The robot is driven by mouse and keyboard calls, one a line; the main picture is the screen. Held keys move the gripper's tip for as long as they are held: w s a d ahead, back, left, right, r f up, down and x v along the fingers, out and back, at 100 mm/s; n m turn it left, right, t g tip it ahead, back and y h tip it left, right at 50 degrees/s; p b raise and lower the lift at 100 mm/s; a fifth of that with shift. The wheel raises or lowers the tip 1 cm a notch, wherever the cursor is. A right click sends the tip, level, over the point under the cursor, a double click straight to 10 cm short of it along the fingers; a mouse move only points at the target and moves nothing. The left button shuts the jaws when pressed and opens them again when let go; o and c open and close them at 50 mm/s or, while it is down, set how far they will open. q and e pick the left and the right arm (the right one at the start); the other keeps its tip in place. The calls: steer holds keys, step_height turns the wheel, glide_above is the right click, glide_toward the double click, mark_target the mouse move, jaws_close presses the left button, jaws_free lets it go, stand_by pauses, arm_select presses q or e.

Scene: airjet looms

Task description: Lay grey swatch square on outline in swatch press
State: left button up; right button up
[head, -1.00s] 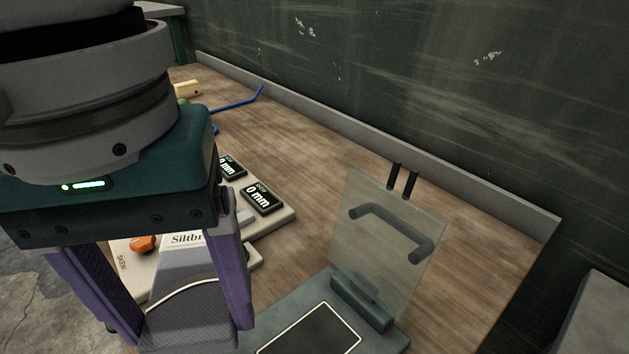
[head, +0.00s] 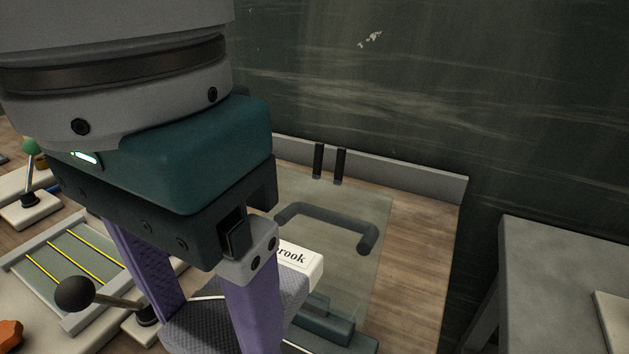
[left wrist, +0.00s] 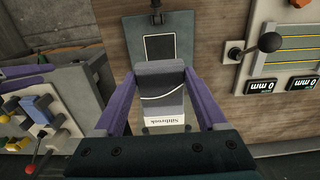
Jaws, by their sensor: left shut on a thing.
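My left gripper (head: 205,325) is shut on the grey swatch (head: 195,330), a textured grey piece with a white line and a pale end labelled "Siltbrook". The swatch also shows between the purple fingers in the left wrist view (left wrist: 160,82). The swatch press (head: 325,325) stands behind and right of the gripper in the head view, its clear lid with dark handle (head: 335,222) raised. In the left wrist view, the press base (left wrist: 180,45) bears a dark pad with a pale outline (left wrist: 159,48), beyond the swatch and bare. The gripper hides the pad in the head view. My right gripper is not in view.
A panel with yellow lines (head: 70,262) and a black ball-ended lever (head: 75,294) lie left of the gripper. Two dark posts (head: 329,162) stand behind the lid. Bare wooden bench (head: 425,240) lies right of the press. A grey surface (head: 565,255) stands farther right.

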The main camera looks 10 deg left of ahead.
arm_select(q)
step_height(320, 180, down, 11)
steer(key=shift+r+b, duration=0.15)
steer(key=shift+b, duration=0.8)
step_height(320, 180, down, 4)
steer(key=shift+r+b, duration=0.2)
steer(key=shift+b, duration=0.3)
steer(key=shift+f, duration=0.15)
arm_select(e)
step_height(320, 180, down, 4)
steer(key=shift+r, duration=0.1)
arm_select(q)
steer(key=shift+f, duration=0.1)
steer(key=o, duration=1.3)
step_height(320, 180, up, 12)
steer(key=p, duration=0.3)
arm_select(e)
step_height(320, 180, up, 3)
